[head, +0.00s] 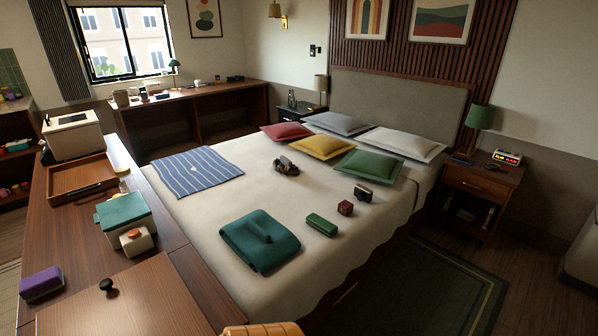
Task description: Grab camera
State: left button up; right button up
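A small dark object with a lighter top edge, which looks like the camera (363,193), lies on the right part of the bed, in front of the green pillow. A small dark red cube-like item (345,208) sits just to its left and nearer, apart from it. Neither of my grippers shows in the head view.
The bed (215,205) also holds a green case (321,225), a folded green cloth (260,240), a dark lumpy item (286,167), a striped blue cloth (198,172) and several pillows. A wooden counter (60,245) runs along the left. A nightstand (483,180) stands right.

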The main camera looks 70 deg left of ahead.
aim_at(361, 193)
jog(key=u, duration=1.9)
jog(key=i+l+u, duration=0.15)
jog(key=i+l, duration=0.25)
jog(key=i+l+u, duration=0.2)
jog(key=i+l, duration=0.15)
jog(key=i+l+u, duration=0.15)
jog(key=i+l, duration=0.15)
jog(key=l, duration=0.3)
jog(key=i+l+u, duration=0.2)
jog(key=l, duration=0.35)
jog(key=i+l+u, duration=0.15)
jog(key=i+l, duration=0.2)
jog(key=l, duration=0.25)
jog(key=i+l+u, duration=0.2)
jog(key=l, duration=0.4)
jog(key=i+l+u, duration=0.15)
jog(key=l, duration=0.5)
jog(key=i+l+u, duration=0.2)
jog(key=l, duration=0.45)
